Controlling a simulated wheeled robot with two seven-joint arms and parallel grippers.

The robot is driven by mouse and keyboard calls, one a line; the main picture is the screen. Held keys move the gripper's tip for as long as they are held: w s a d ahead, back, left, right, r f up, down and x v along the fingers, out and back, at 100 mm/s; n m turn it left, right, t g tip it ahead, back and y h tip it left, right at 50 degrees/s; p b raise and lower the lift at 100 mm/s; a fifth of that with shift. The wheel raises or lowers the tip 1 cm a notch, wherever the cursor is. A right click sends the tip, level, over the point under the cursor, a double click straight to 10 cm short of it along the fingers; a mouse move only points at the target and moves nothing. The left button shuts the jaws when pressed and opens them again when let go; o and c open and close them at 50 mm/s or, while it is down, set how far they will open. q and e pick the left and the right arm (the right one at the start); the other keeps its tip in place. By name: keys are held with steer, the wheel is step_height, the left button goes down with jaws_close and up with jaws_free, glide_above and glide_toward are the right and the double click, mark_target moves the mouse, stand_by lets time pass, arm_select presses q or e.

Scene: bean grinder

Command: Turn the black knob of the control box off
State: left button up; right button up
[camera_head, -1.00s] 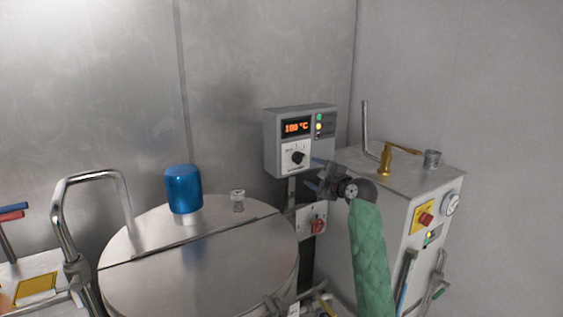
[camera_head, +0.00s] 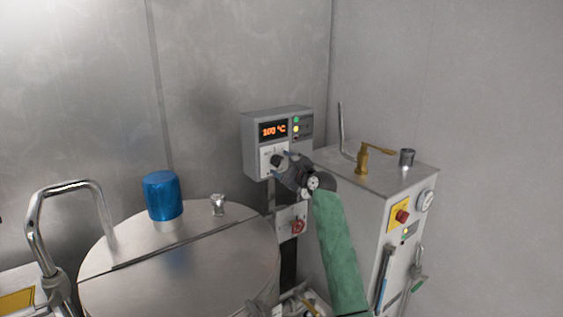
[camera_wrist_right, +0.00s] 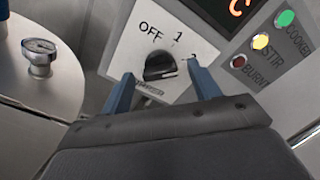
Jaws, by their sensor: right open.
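The control box (camera_head: 251,130) is a grey box on a post against the back wall. Its orange display reads 100 °C in the head view. The black knob (camera_wrist_right: 159,66) sits on a white plate marked OFF, 1 and a partly hidden mark. It also shows in the head view (camera_head: 276,160), close to my right gripper. My right gripper (camera_wrist_right: 163,92) is open, with one blue finger to each side of the knob's lower part in the wrist view. I cannot tell whether the fingers touch it. My left gripper is not in view.
A round steel vessel (camera_head: 200,265) with a blue cap (camera_head: 162,195) stands to the left. A steel cabinet (camera_head: 385,175) with a brass valve stands to the right. Lamps (camera_wrist_right: 284,18) sit beside the knob plate. A red switch (camera_head: 298,226) is below the box.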

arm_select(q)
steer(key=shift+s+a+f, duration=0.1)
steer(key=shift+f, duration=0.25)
arm_select(e)
steer(key=shift+w+a, duration=0.2)
steer(key=shift+w, duration=0.15)
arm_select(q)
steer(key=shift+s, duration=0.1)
arm_select(e)
steer(key=c, duration=1)
